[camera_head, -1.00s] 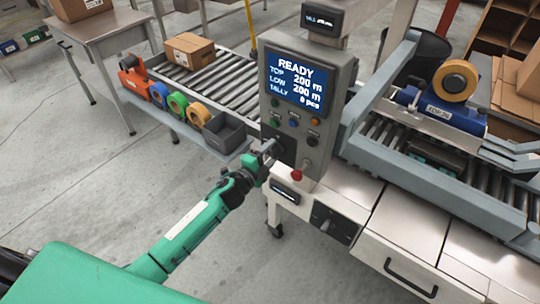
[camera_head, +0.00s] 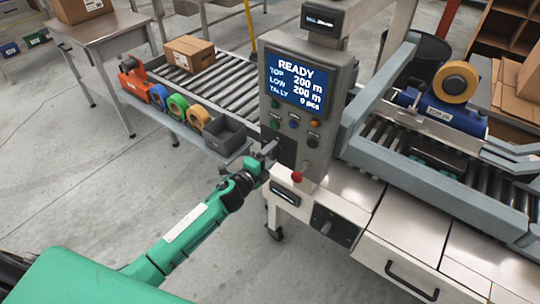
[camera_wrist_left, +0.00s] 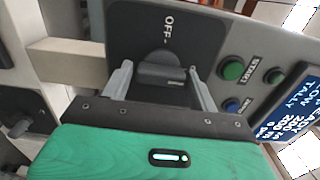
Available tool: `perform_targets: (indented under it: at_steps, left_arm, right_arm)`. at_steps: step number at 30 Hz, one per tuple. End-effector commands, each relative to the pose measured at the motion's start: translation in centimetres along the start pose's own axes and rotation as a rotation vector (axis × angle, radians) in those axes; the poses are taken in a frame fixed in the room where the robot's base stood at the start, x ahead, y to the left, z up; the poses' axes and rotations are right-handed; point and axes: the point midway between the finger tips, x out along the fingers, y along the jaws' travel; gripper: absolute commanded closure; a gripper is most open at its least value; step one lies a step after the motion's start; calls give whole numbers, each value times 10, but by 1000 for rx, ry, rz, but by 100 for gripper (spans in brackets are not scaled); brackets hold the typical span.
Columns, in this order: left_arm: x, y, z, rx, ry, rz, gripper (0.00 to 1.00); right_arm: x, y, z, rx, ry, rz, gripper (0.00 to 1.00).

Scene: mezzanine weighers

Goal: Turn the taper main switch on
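The taper main switch shows in the left wrist view as a dark rotary knob (camera_wrist_left: 160,70) on a black plate (camera_wrist_left: 190,35). The plate's OFF mark is readable beside the knob. My left gripper (camera_wrist_left: 160,84) is open, with one finger on each side of the knob; whether either finger touches it I cannot tell. In the head view my left gripper (camera_head: 266,156) is at the lower left of the grey control panel (camera_head: 318,160) and hides most of the knob. The panel's screen (camera_head: 297,82) reads READY. My right gripper is not in view.
Green START button (camera_wrist_left: 232,68) and a blue button (camera_wrist_left: 232,105) sit close to the gripper. A red knob (camera_head: 297,178) juts out below the panel. A grey bin (camera_head: 226,136) and tape rolls stand left on a shelf. The floor at left is clear.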

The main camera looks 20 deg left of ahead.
Motion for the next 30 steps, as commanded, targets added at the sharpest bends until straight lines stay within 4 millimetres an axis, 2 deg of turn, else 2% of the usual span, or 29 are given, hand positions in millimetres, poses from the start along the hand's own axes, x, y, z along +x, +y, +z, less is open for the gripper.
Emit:
perform_targets:
  at_steps: [1,2,10,14,17,30]
  left_arm:
    - [0,0,0,-1,0,0,30]
    - [0,0,0,-1,0,0,25]
    - [0,0,0,-2,-1,-1,25]
    - [-7,1,1,-3,-1,0,25]
    - [-20,2,1,-2,-1,0,25]
    - [-101,3,0,-2,-1,2,25]
  right_arm:
    - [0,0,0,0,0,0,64]
    - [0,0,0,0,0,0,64]
    - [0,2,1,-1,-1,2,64]
    - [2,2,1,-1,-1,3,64]
    - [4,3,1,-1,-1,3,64]
    - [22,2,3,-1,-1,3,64]
